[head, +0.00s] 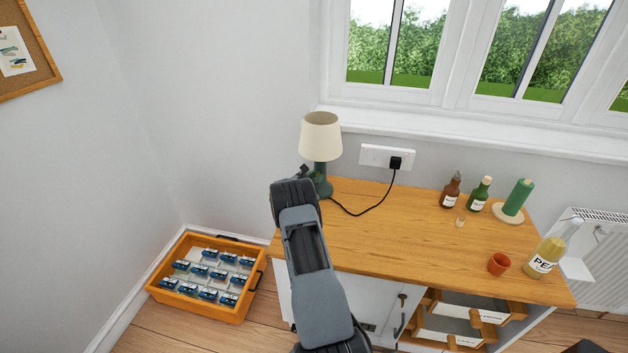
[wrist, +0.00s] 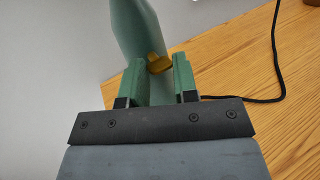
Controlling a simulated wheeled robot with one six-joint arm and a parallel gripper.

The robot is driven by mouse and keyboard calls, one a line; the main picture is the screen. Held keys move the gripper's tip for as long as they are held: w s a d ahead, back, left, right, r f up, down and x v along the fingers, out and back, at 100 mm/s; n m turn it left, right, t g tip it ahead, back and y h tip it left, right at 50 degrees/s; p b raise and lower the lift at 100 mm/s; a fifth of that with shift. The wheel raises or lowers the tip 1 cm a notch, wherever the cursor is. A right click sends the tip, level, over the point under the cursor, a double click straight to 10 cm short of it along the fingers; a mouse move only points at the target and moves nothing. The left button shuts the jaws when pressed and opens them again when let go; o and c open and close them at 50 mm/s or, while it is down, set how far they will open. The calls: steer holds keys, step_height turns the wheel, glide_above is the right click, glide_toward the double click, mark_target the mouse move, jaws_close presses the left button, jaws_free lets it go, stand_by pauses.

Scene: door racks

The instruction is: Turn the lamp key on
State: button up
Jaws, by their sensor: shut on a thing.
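The lamp (head: 321,137) stands at the back left of the wooden cabinet top, with a cream shade and a dark green base. Its green body (wrist: 137,25) fills the upper middle of the wrist view. The small brass lamp key (wrist: 157,64) sticks out from the body toward my gripper (wrist: 159,68). The two green-padded fingers are on either side of the key and shut on it. In the head view my arm covers part of the lamp's base, and the key is hidden there.
A black cord (head: 363,212) runs from the lamp to a wall socket (head: 385,156). Bottles (head: 480,194), a green candle (head: 517,197) and an orange cup (head: 499,263) stand at the right. An orange crate (head: 207,277) is on the floor. The middle of the top (head: 400,230) is clear.

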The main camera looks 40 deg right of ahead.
steer(key=shift+s+d+r+m+t+y+b, duration=0.15)
steer(key=shift+m+t+y+b, duration=0.85)
steer(key=shift+m+b, duration=1.7)
steer(key=shift+s+r+m+t+y+b, duration=0.1)
steer(key=shift+m+t+y+b, duration=0.9)
steer(key=shift+b, duration=3.05)
steer(key=shift+s+d+r+m+t+y+b, duration=0.15)
steer(key=shift+m+t+y+b, duration=0.35)
steer(key=shift+m+y+b, duration=1.65)
steer(key=m+h+b, duration=0.1)
steer(key=b, duration=0.1)
steer(key=shift+w+b, duration=0.1)
steer(key=shift+b, duration=0.2)
steer(key=o, duration=0.9)
steer(key=v, duration=1.4)
steer(key=shift+f, duration=0.2)
